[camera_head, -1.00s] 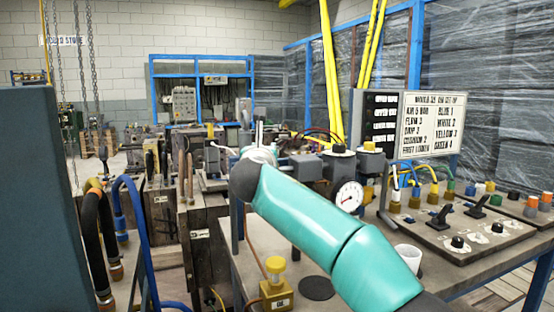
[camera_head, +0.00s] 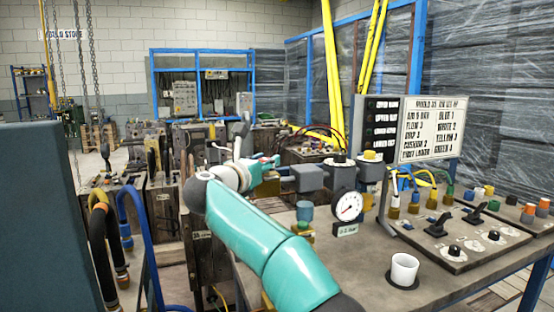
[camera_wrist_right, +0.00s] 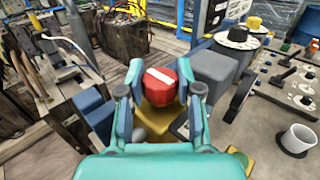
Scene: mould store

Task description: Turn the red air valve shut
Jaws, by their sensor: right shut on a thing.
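The red air valve is a faceted red knob (camera_wrist_right: 160,86) with a white bar across its top, seen in the right wrist view. The bar runs slantwise, from upper left to lower right. My right gripper (camera_wrist_right: 160,76) is shut on the knob, one finger on each side. A yellow part shows just below the knob. In the head view my right gripper (camera_head: 264,166) is at the left end of the grey valve blocks, small and partly hidden by my wrist. My left gripper is not in view.
Grey blocks (camera_head: 303,178) and a round gauge (camera_head: 347,205) stand right of the gripper. A white cup (camera_head: 404,270) and a switch panel (camera_head: 470,240) are on the bench. Hoses (camera_head: 104,230) hang at the left. The bench front is mostly clear.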

